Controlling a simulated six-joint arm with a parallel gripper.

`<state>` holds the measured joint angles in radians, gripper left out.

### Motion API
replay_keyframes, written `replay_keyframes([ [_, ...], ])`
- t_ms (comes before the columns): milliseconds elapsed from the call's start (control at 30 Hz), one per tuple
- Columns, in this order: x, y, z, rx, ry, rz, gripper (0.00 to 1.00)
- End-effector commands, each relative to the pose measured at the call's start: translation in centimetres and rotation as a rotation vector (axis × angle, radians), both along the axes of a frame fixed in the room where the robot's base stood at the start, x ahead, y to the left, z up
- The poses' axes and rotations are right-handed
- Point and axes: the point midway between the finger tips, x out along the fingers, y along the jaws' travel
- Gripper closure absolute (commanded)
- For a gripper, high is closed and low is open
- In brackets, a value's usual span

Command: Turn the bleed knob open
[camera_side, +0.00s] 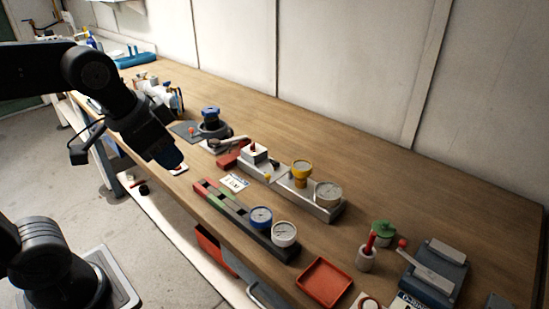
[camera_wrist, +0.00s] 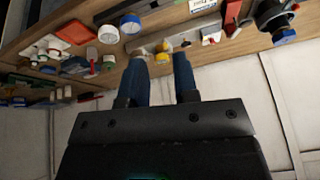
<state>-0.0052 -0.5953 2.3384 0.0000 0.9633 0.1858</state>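A metal manifold (camera_side: 318,209) lies on the bench, carrying a yellow round fitting (camera_side: 301,172), a small yellow knob (camera_side: 268,177), a white block (camera_side: 254,154) with a red top and a white dial gauge (camera_side: 328,194). I cannot tell which part is the bleed knob.
A dark bar with coloured segments (camera_side: 221,204) bears a blue gauge (camera_side: 261,217) and a white gauge (camera_side: 284,233) in front. A black device with a blue knob (camera_side: 210,117) stands behind. A red tray (camera_side: 324,283) is at the front. The bench's back strip is clear.

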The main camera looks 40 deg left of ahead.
Motion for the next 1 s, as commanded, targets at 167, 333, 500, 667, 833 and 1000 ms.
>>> replay_keyframes([
  [167, 6.7, 0.3, 2.6, 0.114, 0.103, -0.276, 0.65],
  [333, 13.4, 0.7, 3.4, 0.201, 0.192, -0.564, 0.65],
  [500, 20.0, 1.3, 2.1, 0.259, 0.275, -0.863, 0.65],
  [667, 25.0, 1.8, -0.4, 0.288, 0.331, -1.122, 0.65],
  [833, 28.0, 2.2, -2.6, 0.297, 0.358, -1.304, 0.65],
  [1000, 28.9, 2.3, -3.6, 0.299, 0.365, -1.368, 0.65],
])
